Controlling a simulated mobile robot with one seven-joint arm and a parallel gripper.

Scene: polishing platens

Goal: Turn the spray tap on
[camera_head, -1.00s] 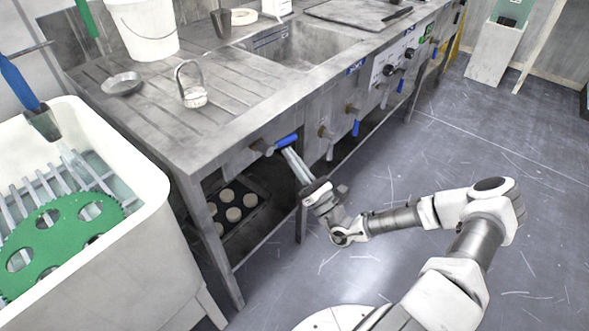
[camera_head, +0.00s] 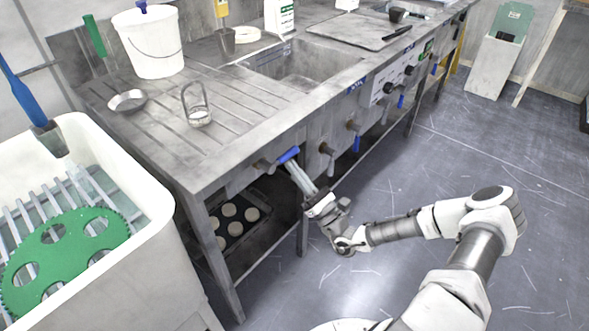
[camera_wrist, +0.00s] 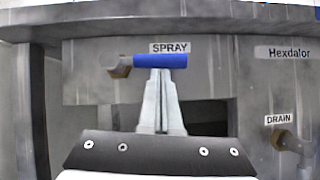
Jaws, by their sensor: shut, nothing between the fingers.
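The spray tap has a brass body (camera_wrist: 121,68) and a blue lever (camera_wrist: 160,61) lying level, pointing right under a "SPRAY" label in the wrist view. In the head view its blue lever (camera_head: 288,155) is at the near end of the bench front. My gripper (camera_wrist: 160,74) is shut and empty. Its fingertips are at the lower edge of the lever, near its middle; I cannot tell whether they touch it. In the head view my gripper (camera_head: 294,167) reaches up to the lever from below and in front.
A drain tap (camera_wrist: 287,141) is to the lower right, and more taps hang along the bench front. A bench leg (camera_head: 303,230) stands behind my wrist. A white tub (camera_head: 160,220) with a green disc (camera_head: 62,262) is at left. The floor at right is clear.

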